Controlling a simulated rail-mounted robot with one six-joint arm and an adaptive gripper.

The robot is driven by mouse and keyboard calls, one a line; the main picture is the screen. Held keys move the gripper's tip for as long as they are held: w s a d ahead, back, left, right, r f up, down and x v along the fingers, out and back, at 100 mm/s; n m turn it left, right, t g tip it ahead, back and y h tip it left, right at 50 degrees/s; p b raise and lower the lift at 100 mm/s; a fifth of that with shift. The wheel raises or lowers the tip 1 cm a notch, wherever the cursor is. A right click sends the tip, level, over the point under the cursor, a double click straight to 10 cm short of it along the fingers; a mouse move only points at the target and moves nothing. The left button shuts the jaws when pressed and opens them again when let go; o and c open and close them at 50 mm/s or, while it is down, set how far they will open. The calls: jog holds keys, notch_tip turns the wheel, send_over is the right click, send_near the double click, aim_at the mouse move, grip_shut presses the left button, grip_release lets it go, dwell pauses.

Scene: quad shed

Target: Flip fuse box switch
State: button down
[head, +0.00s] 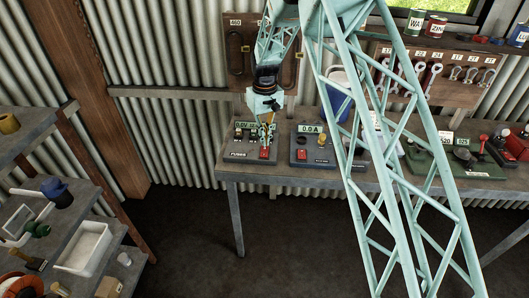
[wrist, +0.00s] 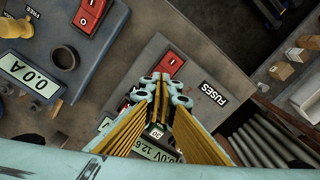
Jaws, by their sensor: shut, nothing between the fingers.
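The fuse box (head: 240,156) is a grey panel on the bench with a FUSES label, a small green display and a red rocker switch (head: 264,154). In the wrist view the red switch (wrist: 170,64), marked with I and O, shows just beyond the fingertips, and the FUSES label (wrist: 213,94) is to its right. My gripper (head: 267,124) points down over the box. Its fingers (wrist: 159,78) are shut with nothing between them. They look close to the switch, but I cannot tell whether they touch it. The fingers hide part of the box's middle and its display.
A second grey panel (head: 312,158) with a 0.0 A display and its own red switch (wrist: 90,14) stands beside the fuse box. Tools and a green device (head: 440,162) fill the bench's right. Shelves (head: 40,215) stand at left. The floor between is clear.

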aim_at(265, 148)
jog(key=shift+f+b, duration=0.6)
jog(key=shift+f, duration=0.65)
dwell(1.4)
jog(key=shift+r, duration=0.2)
jog(key=shift+r+p, duration=1.2)
jog(key=shift+r, duration=2.15)
